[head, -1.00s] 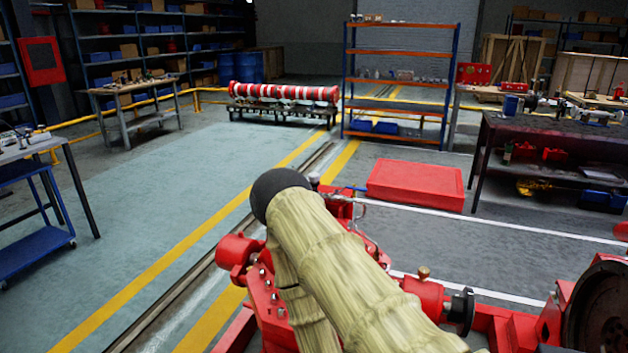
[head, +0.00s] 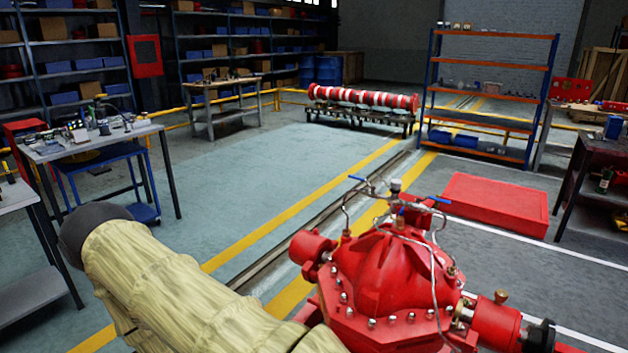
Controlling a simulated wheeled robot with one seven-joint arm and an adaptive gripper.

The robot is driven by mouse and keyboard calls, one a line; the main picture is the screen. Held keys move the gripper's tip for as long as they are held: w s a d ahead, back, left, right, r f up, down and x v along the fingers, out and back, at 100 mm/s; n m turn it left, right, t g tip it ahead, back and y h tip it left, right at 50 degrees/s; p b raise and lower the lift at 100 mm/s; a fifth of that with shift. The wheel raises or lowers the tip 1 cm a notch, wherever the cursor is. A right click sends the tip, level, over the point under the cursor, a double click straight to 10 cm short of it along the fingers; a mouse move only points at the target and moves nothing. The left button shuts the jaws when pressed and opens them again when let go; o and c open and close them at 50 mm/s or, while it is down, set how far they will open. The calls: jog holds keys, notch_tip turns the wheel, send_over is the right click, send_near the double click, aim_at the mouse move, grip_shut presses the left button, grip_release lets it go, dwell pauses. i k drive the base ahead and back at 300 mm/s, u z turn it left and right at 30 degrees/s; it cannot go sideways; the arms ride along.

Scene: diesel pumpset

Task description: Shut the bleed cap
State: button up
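The red pump casing (head: 392,275) stands at the lower right of the head view, with bolts around its flange. Thin metal pipes and blue-handled valves (head: 440,200) sit on its top. A small grey-topped fitting (head: 396,186) stands among them. A brass cap-like fitting (head: 501,296) sits on the red housing to the right. I cannot tell which fitting is the bleed cap, or whether it is open. My sleeved arm crosses the lower left, left of the pump. My gripper is not in view.
A red box (head: 495,205) lies on the floor behind the pump. A workbench (head: 90,150) with small parts stands at the left, near my arm. A blue and orange shelf (head: 490,62) stands at the back right. The floor left of the yellow line is clear.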

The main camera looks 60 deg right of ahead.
aim_at(396, 184)
jog(key=u, duration=0.3)
jog(key=i, duration=1.15)
jog(key=z, duration=2.4)
